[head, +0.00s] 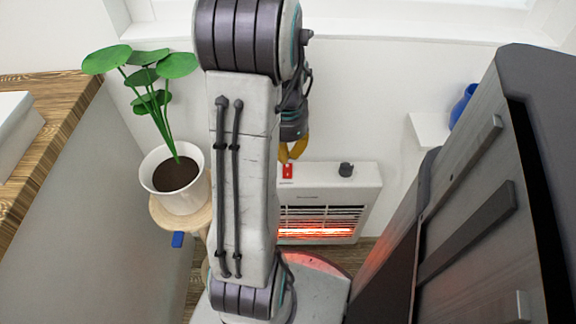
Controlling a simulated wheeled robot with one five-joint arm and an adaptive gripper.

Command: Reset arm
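My arm rises through the middle of the head view and bends over at the top. My gripper (292,151), with yellow fingers, hangs pointing down behind the upper part of the arm. It appears just above the heater's red switch (287,171) in the picture; I cannot tell whether it touches it. The arm hides part of the gripper, and I cannot tell whether its fingers are open or shut. I see nothing held in it. The white heater (366,190) stands by the wall with glowing orange bars and a black knob (346,169) on top.
A potted plant (175,195) stands on a round wooden stool (167,222) close left of my arm. A wooden counter (55,110) bears a white object (15,125) at left. A dark cabinet (475,190) fills the right. A blue vase (462,103) sits on a white shelf (428,129).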

